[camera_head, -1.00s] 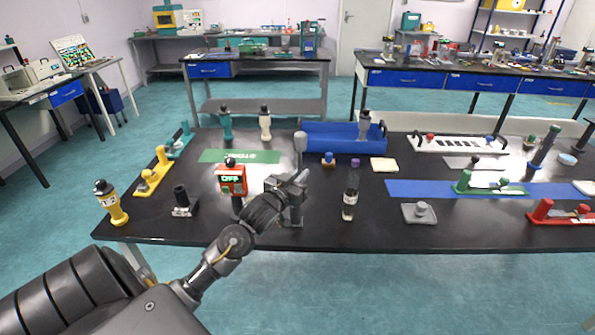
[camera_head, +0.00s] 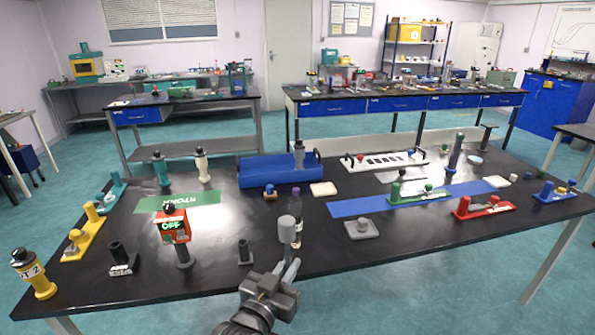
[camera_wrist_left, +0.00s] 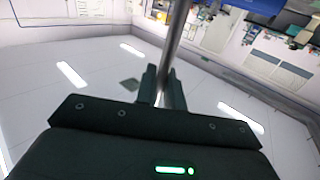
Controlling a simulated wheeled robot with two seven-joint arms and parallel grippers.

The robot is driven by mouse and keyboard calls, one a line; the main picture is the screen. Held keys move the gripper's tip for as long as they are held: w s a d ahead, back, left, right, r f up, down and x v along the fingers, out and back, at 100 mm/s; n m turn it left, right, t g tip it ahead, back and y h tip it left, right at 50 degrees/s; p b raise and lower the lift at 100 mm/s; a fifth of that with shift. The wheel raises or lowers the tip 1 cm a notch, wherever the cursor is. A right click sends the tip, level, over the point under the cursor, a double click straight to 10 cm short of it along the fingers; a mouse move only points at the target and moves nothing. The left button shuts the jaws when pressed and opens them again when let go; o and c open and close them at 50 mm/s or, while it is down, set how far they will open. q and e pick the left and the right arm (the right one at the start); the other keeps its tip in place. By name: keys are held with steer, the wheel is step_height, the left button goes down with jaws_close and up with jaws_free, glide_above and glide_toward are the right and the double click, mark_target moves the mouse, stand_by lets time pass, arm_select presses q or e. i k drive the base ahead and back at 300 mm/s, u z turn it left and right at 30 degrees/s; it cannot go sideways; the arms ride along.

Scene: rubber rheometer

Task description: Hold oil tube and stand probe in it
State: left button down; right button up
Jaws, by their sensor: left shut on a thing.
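My left gripper (camera_head: 287,268) is shut on a probe with a grey cylindrical head (camera_head: 287,229), at the table's front edge. The probe's head points up above the fingers. In the left wrist view, its metal rod (camera_wrist_left: 177,45) stands between the two fingers (camera_wrist_left: 160,88). The oil tube, seemingly the dark bottle with a purple cap (camera_head: 295,205), stands upright on the table just behind the probe. The probe hides part of it. The probe's lower end is hidden by the gripper. My right gripper is not in view.
A small black socket (camera_head: 245,252) stands left of the gripper, near a red OFF box (camera_head: 174,226) on a post. A grey plate with a knob (camera_head: 362,229) lies to the right, before a blue mat (camera_head: 345,208). The front right table is clear.

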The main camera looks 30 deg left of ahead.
mark_target(295, 244)
steer(key=k, duration=0.45)
steer(key=u, duration=0.7)
steer(key=i, duration=0.65)
steer(key=u, duration=0.3)
